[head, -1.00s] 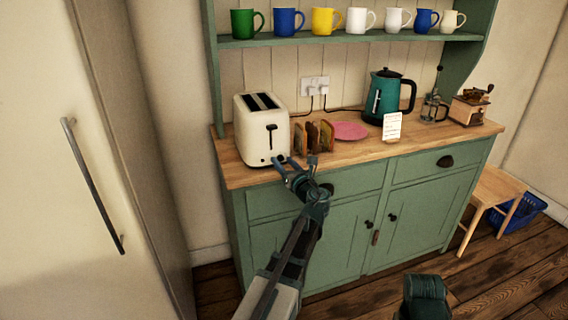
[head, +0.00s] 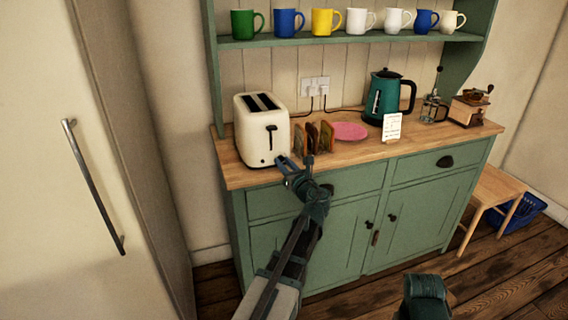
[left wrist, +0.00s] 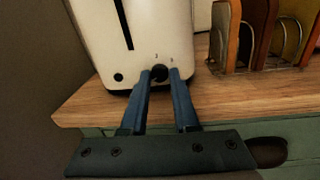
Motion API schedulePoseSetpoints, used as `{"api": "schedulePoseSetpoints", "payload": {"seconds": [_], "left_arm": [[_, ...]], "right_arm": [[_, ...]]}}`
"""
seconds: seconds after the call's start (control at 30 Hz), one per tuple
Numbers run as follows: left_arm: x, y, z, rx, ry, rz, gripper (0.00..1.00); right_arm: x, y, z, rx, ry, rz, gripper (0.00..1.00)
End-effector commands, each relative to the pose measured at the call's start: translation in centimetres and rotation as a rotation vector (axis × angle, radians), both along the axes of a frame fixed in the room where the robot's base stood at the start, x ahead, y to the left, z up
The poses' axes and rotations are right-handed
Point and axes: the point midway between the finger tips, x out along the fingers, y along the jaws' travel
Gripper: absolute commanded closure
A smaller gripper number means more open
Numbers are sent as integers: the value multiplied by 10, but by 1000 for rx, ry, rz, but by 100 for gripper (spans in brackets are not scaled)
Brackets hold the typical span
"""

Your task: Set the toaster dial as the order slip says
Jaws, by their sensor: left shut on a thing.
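The cream toaster (head: 262,138) stands at the left end of the wooden counter, its slots on top and a dark lever slot on its front. In the left wrist view, the toaster front (left wrist: 92,32) shows a round dark dial (left wrist: 159,73) low down, with small marks around it too blurred to read. My left gripper (left wrist: 159,76) is shut on the dial, one blue finger on each side. In the head view, the left gripper (head: 282,162) is at the toaster's lower front and hides the dial. The white order slip (head: 392,126) stands before the kettle; its writing is too small to read.
A toast rack with bread (head: 313,137) stands close right of the toaster, then a pink plate (head: 350,131). A teal kettle (head: 384,97), a French press (head: 434,108) and a grinder (head: 469,107) are farther right. Part of my right arm shows at the bottom.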

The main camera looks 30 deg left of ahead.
Motion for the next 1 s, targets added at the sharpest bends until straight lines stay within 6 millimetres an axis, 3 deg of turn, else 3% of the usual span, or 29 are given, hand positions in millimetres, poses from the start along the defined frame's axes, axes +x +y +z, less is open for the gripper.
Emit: {"api": "schedulePoseSetpoints", "payload": {"seconds": [1.0], "left_arm": [[-2, 1, 2, -622, -728, 1, 100]], "right_arm": [[0, 0, 17, 0, 0, 0, 50]]}}
